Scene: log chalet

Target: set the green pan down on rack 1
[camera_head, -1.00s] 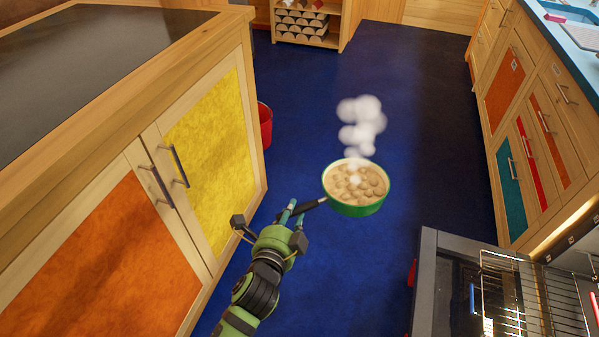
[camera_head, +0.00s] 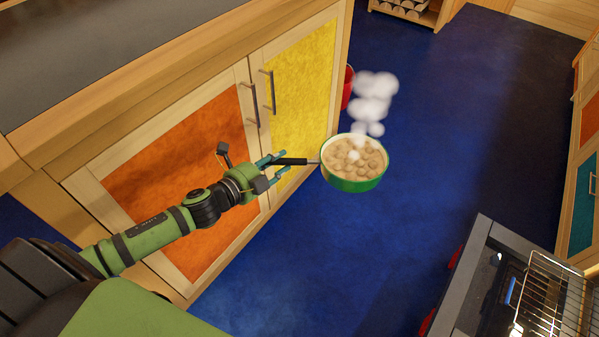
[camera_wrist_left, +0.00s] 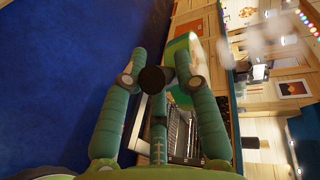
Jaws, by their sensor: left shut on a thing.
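The green pan (camera_head: 352,184) is full of light brown round pieces and gives off white steam. My left gripper (camera_head: 277,166) is shut on the pan's dark handle and holds the pan level in the air above the blue floor. In the left wrist view the handle's dark end (camera_wrist_left: 153,80) shows between the fingers, and part of the green pan (camera_wrist_left: 180,44) shows behind them. A wire rack (camera_head: 556,300) sticks out of the open oven at the lower right, apart from the pan. I cannot tell whether it is rack 1. My right gripper is not in view.
A wooden counter with orange and yellow doors (camera_head: 298,85) stands close behind my left arm. A red bucket (camera_head: 347,87) is at its far end. The open oven door (camera_head: 474,285) is at the lower right. Blue floor (camera_head: 420,190) lies clear between counter and oven.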

